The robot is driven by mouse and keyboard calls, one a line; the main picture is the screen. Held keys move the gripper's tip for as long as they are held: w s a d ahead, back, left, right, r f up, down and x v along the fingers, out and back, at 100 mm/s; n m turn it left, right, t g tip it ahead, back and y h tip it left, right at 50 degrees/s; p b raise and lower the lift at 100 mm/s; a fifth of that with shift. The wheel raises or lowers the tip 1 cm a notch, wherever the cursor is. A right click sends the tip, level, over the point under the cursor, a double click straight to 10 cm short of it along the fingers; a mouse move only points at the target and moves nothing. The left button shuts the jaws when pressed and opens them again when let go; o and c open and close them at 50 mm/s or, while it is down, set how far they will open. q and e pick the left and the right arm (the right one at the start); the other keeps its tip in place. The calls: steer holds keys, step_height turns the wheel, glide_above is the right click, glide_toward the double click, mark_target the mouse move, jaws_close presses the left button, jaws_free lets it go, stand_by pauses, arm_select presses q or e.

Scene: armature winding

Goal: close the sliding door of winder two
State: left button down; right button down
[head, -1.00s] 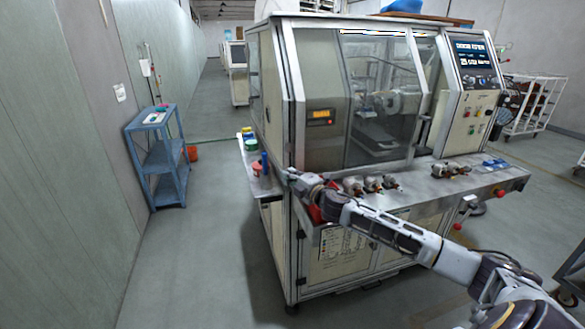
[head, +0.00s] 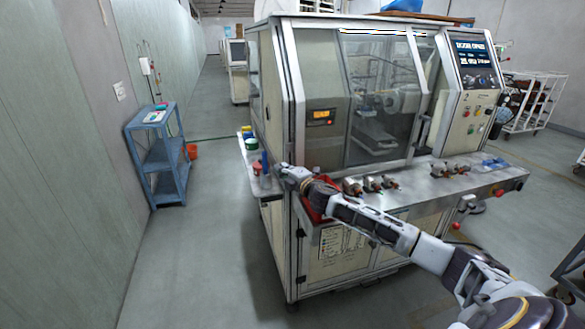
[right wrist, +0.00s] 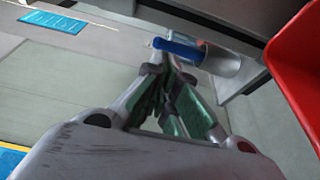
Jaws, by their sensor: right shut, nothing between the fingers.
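The winder (head: 320,85) is a large cream cabinet with a glazed front in the head view. Its sliding door (head: 382,95) is a framed clear panel right of centre; a gap seems to show at its right, and winding parts are visible inside. The screen (head: 472,58) seems to read "door open", in small text. My right gripper (head: 282,171) is at the front left corner of the bench, well left of and below the door. In the right wrist view its fingers (right wrist: 165,75) are shut and empty, near a blue and grey cylindrical item (right wrist: 178,50). My left gripper is out of view.
A red bin (head: 318,196) sits by my right wrist and shows in the right wrist view (right wrist: 299,70). Several armatures (head: 372,184) lie on the bench ledge. A blue shelf cart (head: 158,160) stands left, with clear floor between it and the winder.

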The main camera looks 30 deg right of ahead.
mark_target(342, 156)
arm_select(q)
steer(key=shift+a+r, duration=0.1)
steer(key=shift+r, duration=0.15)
arm_select(e)
steer(key=shift+s+d, duration=0.25)
steer(key=shift+d, duration=0.75)
steer(key=shift+s+d, duration=0.25)
steer(key=shift+d, duration=0.7)
steer(key=shift+d, duration=0.15)
